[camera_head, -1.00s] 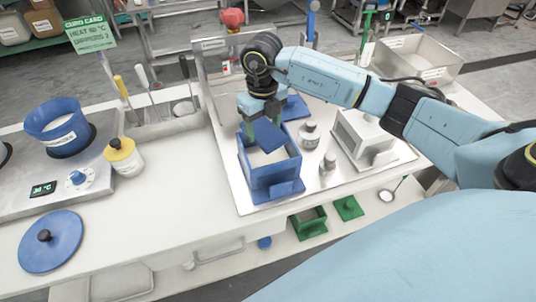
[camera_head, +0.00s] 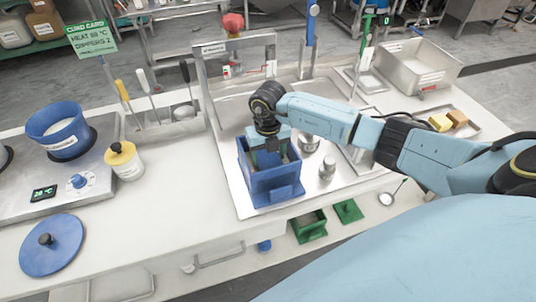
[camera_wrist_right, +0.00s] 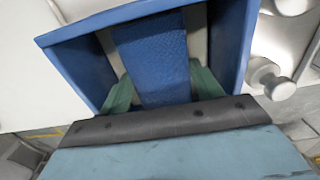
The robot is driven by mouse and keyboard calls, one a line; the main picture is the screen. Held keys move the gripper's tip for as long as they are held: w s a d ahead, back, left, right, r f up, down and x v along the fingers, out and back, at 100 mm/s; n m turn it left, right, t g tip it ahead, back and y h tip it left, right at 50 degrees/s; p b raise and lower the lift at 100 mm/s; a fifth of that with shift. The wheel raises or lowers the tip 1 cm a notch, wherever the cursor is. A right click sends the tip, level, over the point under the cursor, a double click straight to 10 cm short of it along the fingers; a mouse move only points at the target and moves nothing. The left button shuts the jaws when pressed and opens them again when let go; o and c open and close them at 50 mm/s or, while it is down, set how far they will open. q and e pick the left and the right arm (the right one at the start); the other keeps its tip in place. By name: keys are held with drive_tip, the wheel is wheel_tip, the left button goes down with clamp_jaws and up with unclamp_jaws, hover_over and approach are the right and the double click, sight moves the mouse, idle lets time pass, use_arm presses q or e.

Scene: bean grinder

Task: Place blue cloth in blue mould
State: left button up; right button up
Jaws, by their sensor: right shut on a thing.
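The blue mould (camera_head: 275,190) is an open box on the metal worktop, in the middle of the head view. My right gripper (camera_head: 270,150) reaches down into its open top. In the right wrist view, the green fingers of my right gripper (camera_wrist_right: 158,88) are shut on the blue cloth (camera_wrist_right: 152,45), a textured blue strip between them. The cloth lies within the mould's walls (camera_wrist_right: 75,70), with pale surface showing on both sides of it. Whether it touches the bottom I cannot tell. In the head view the cloth is mostly hidden by the gripper. My left gripper is out of view.
Metal containers (camera_head: 327,167) stand close to the right of the mould. A yellow-capped jar (camera_head: 124,161), a blue pot (camera_head: 58,130) and a blue lid (camera_head: 51,244) are at the left. The white counter left of the mould is clear.

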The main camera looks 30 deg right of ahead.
sight(268, 158)
drive_tip(key=shift+f, duration=0.1)
drive_tip(key=shift+f, duration=0.15)
drive_tip(key=o, duration=1)
drive_tip(key=shift+o, duration=0.2)
drive_tip(key=shift+r, duration=0.25)
wheel_tip(268, 158, up, 12)
drive_tip(key=shift+f, duration=0.1)
